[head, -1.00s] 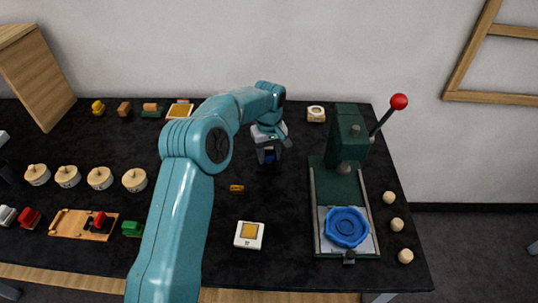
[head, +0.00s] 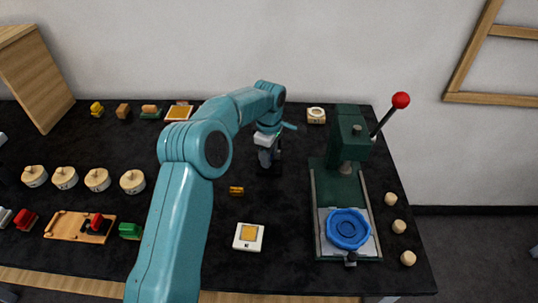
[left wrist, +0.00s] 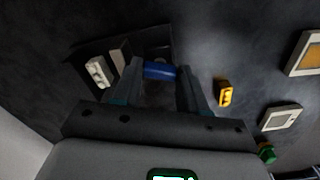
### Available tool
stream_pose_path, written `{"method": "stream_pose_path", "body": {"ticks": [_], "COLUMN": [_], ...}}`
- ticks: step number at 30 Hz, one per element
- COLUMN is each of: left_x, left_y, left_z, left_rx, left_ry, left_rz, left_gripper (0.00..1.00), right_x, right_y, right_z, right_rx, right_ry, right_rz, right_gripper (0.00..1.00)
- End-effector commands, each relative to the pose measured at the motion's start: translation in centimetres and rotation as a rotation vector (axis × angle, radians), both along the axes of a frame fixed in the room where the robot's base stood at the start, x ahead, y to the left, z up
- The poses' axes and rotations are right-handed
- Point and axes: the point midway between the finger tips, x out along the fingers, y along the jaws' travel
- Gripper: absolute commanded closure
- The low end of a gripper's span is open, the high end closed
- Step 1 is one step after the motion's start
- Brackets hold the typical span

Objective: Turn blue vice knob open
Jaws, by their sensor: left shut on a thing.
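The blue vice knob (left wrist: 160,70) is a short blue cylinder between my left gripper's fingers in the left wrist view. Beside it lies the dark vice (left wrist: 163,48), with pale jaw parts (left wrist: 98,72) to the left. In the head view my left gripper (head: 267,158) reaches down to the table behind the small gold piece, and it hides the knob and most of the vice. The same left gripper (left wrist: 160,80) is shut on the knob in the left wrist view. My right gripper is not in view.
A green press (head: 347,180) with a red-balled lever (head: 401,100) and a blue ring (head: 348,229) stands to the right. A small gold piece (head: 236,191) and a white framed tile (head: 248,237) lie nearer. Several round wooden pots (head: 97,180) stand left.

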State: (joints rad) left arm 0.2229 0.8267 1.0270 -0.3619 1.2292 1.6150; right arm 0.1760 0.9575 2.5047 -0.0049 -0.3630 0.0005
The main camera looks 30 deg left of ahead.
Motion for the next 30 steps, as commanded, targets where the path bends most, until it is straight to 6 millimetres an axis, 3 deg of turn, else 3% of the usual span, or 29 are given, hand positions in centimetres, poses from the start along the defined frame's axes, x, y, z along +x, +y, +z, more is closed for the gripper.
{"method": "stream_pose_path", "body": {"ticks": [21, 22, 23, 24, 30], "left_x": [0.02, 0.02, 0.02, 0.02, 0.09], "left_y": [0.18, 0.19, 0.19, 0.18, 0.09], "left_z": [0.13, 0.13, 0.12, 0.12, 0.12], "left_rx": [0.004, 0.004, 0.004, 0.004, 0.003], "left_ry": [-0.002, -0.002, -0.002, -0.002, -0.005], "left_rz": [0.069, 0.069, 0.069, 0.069, 0.068], "left_gripper": [0.88, 0.48, 0.38, 0.32, 0.32], "right_x": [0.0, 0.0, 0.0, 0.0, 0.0], "right_y": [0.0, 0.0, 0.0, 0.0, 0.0], "right_z": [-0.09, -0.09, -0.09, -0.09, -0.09], "right_rx": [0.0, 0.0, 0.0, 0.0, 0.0], "right_ry": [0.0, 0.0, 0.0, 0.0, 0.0], "right_rz": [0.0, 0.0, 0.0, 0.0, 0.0], "right_gripper": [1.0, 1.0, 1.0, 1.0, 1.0]}}
